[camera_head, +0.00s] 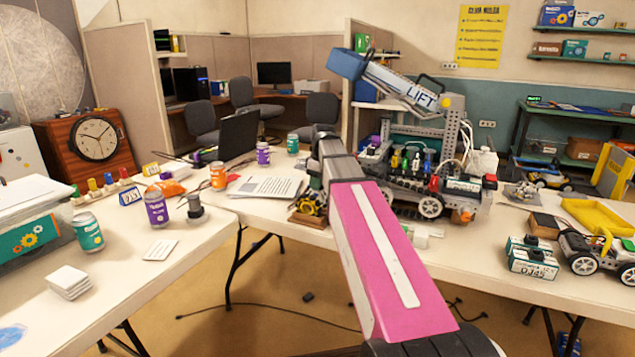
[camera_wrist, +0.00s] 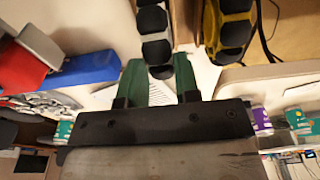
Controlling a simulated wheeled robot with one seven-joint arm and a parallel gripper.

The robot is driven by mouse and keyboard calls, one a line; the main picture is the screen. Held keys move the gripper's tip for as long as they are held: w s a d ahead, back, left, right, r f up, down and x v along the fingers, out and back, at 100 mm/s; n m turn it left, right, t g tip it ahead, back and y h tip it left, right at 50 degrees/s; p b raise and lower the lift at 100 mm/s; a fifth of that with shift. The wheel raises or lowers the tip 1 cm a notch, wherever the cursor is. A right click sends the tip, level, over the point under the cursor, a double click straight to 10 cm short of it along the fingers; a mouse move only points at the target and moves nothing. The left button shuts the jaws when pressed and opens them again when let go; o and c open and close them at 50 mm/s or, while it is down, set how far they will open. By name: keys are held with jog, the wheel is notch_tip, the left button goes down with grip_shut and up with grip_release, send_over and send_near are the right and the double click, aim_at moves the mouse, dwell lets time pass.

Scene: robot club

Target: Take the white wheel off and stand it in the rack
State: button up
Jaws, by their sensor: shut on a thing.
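In the wrist view my gripper (camera_wrist: 158,75) has its green fingers shut on a wheel with a black treaded tyre (camera_wrist: 155,30), seen edge-on. Its hub colour does not show. A yellow wheel with a black tyre (camera_wrist: 229,30) stands beside it, apart from it. In the head view the small wooden rack (camera_head: 306,220) sits at the table's front edge with a yellow wheel (camera_head: 310,204) in it. My gripper is at the rack, mostly hidden behind my arm. The large grey robot marked LIFT (camera_head: 420,150) stands to the right; a white-hubbed wheel (camera_head: 431,206) shows on it.
A printed sheet (camera_head: 265,187) lies left of the rack. An open laptop (camera_head: 238,135) and several cans stand farther left. A small wheeled robot (camera_head: 590,252), battery packs (camera_head: 532,257) and a yellow tray (camera_head: 600,215) are at the right. The table corner left of the rack is fairly clear.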

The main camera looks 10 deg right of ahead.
jog(key=shift+f, duration=0.2)
jog(key=o, duration=1)
jog(key=shift+c, duration=0.2)
jog(key=shift+r, duration=3.5)
